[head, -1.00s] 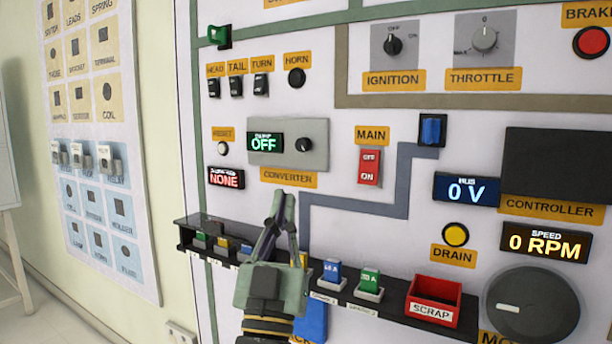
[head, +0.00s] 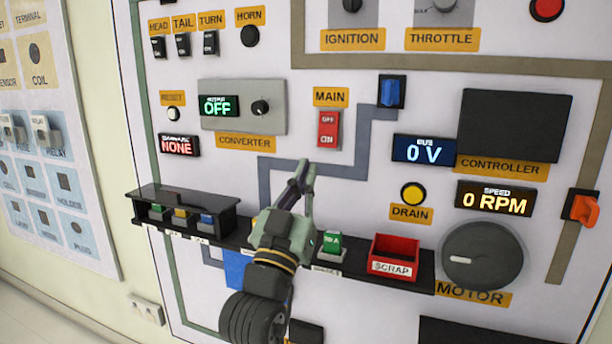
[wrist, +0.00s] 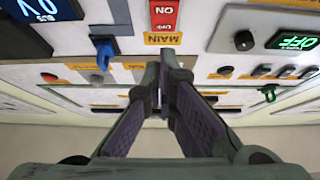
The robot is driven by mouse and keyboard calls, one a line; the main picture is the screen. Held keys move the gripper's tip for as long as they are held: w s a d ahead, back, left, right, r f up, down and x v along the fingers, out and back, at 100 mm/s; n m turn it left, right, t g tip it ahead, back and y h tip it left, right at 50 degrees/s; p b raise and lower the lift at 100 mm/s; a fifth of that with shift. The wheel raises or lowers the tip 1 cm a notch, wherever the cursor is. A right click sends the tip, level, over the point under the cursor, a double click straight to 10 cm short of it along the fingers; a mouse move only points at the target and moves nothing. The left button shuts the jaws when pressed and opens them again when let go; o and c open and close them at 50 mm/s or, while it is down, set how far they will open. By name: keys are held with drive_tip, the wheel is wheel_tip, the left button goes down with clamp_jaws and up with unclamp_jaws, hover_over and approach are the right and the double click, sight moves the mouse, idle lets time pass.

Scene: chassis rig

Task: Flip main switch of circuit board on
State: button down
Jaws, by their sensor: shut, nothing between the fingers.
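The main switch (head: 328,130) is a red rocker marked OFF at the top and ON at the bottom, under the yellow MAIN label (head: 331,97). In the wrist view the switch (wrist: 164,14) shows upside down at the top edge, beyond the fingertips. My gripper (head: 306,166) is shut and empty, its fingertips just below and left of the switch in the head view. I cannot tell whether the tips touch the board. The bus display (head: 423,150) reads 0 V.
The converter panel (head: 243,122) is left of the switch and reads OFF. A blue switch (head: 391,91) is at the upper right. Below, a black shelf (head: 350,272) carries small coloured parts and a red scrap bin (head: 394,246).

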sight(330, 128)
drive_tip(key=w+d+r+p, duration=0.1)
drive_tip(key=w, duration=0.2)
drive_tip(key=w+d+r+p, duration=0.1)
drive_tip(key=w, duration=0.2)
drive_tip(key=w+d+r+p, duration=0.1)
drive_tip(key=w, duration=0.2)
drive_tip(key=shift+s+a, duration=0.1)
